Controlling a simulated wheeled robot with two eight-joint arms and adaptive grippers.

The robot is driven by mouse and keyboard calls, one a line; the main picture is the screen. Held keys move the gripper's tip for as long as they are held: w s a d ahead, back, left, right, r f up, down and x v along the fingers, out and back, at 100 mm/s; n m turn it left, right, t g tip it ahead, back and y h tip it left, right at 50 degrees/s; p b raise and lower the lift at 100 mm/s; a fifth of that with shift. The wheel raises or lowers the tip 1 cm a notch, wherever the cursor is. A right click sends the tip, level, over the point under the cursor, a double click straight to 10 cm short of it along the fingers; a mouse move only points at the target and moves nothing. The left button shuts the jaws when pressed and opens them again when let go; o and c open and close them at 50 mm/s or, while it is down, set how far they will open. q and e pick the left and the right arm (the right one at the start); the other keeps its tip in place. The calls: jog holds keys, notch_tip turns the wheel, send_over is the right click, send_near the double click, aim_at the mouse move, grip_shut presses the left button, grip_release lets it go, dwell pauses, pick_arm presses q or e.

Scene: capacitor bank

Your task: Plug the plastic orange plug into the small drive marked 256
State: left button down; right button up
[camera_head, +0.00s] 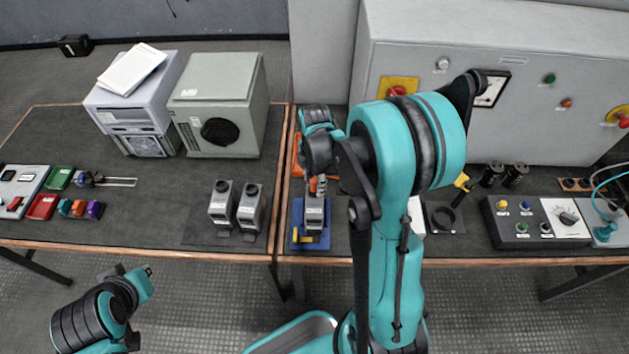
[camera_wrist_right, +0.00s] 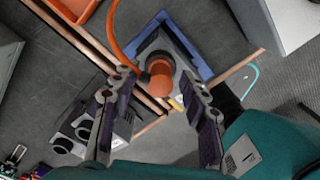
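The orange plug (camera_wrist_right: 160,76), with its orange cable, shows at the drive (camera_wrist_right: 178,48) on the blue tray (camera_wrist_right: 205,68) in the wrist view. I cannot tell how deeply it sits in the drive. In the head view this grey drive (camera_head: 314,216) stands on the blue tray (camera_head: 297,242), partly below my right gripper (camera_head: 318,180). In the wrist view the right gripper's fingers (camera_wrist_right: 157,88) are apart, one on each side of the plug, with gaps visible. The number 256 is not readable. My left gripper (camera_head: 138,279) is low at the left, away from the tables.
Two similar grey drives (camera_head: 222,203) (camera_head: 250,207) stand on a dark mat left of the table seam. An orange bin (camera_head: 299,158) is behind the blue tray. A large grey cabinet (camera_head: 520,60) stands behind. A control box (camera_head: 515,228) is at the right.

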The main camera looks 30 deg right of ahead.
notch_tip(320, 180, up, 12)
dwell(0.6)
jog(key=s+a+r+m+t, duration=0.2)
jog(key=s+a+m+t, duration=0.5)
jog(key=m, duration=1.1)
jog(key=s+a, duration=0.3)
jog(key=s, duration=0.1)
jog(key=shift+a+r+m, duration=0.2)
jog(key=shift+a+m, duration=0.1)
